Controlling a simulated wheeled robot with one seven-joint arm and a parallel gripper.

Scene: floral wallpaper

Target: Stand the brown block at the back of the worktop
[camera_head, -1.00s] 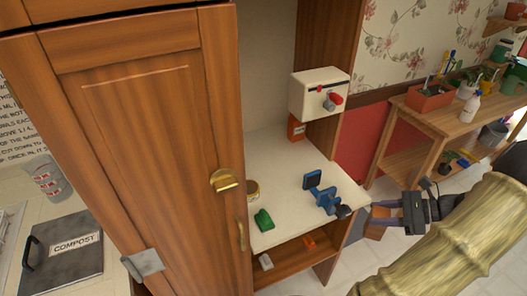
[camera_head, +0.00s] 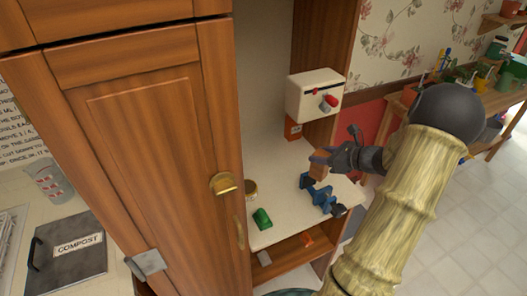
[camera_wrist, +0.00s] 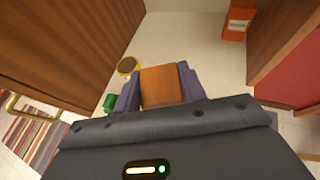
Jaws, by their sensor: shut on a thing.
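The brown block (camera_head: 318,168) is in my gripper (camera_head: 324,160), above the right part of the pale worktop (camera_head: 276,160). In the wrist view the block (camera_wrist: 162,84) sits squarely between the two purple-grey fingers of my gripper (camera_wrist: 160,90), which are shut on it. Its underside is hidden, and the gap down to the worktop is hard to judge. Bare worktop (camera_wrist: 190,45) lies beyond the block in the wrist view.
A blue clamp-like tool (camera_head: 320,195), a green object (camera_head: 261,218) and a round yellow-rimmed tin (camera_head: 250,189) stand on the worktop. An orange box (camera_head: 293,130) is at the back under a white wall unit (camera_head: 315,95). A wooden cabinet door (camera_head: 150,150) borders the left.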

